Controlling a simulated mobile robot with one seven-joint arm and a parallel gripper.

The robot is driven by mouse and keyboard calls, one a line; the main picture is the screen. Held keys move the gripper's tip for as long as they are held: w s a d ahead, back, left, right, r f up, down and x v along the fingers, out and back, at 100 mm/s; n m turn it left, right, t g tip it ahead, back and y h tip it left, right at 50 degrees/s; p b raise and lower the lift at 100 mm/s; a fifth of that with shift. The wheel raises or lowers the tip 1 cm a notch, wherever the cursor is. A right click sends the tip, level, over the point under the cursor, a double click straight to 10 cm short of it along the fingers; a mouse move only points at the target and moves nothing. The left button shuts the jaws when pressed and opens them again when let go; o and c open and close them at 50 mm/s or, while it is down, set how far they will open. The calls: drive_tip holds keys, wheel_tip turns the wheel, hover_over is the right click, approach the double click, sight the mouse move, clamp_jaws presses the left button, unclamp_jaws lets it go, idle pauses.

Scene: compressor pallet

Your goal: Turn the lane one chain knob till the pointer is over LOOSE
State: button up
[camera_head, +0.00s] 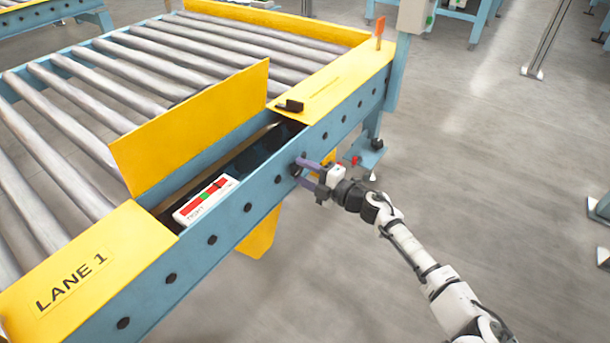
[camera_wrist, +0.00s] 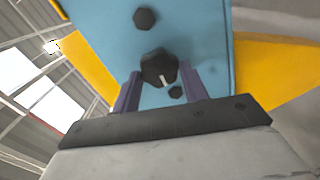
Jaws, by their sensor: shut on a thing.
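The black lobed chain knob (camera_wrist: 158,68) sits on the blue side rail of lane one. A white mark on it points down in the wrist view. My gripper (camera_wrist: 161,88) has its two purple fingers on either side of the knob and is shut on it. In the head view my gripper (camera_head: 303,168) reaches the rail's outer face from the right and hides most of the knob. I cannot make out LOOSE or the pointer's place.
A yellow cover (camera_head: 192,130) stands raised beside the slot. A small black part (camera_head: 290,106) lies on the yellow rail top. Dark bolts line the blue rail (camera_head: 230,213).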

drive_tip(key=shift+f+n+b, duration=0.15)
drive_tip(key=shift+n+b, duration=0.6)
drive_tip(key=shift+n, duration=0.95)
drive_tip(key=o, duration=1)
drive_tip(key=shift+s+d, duration=0.1)
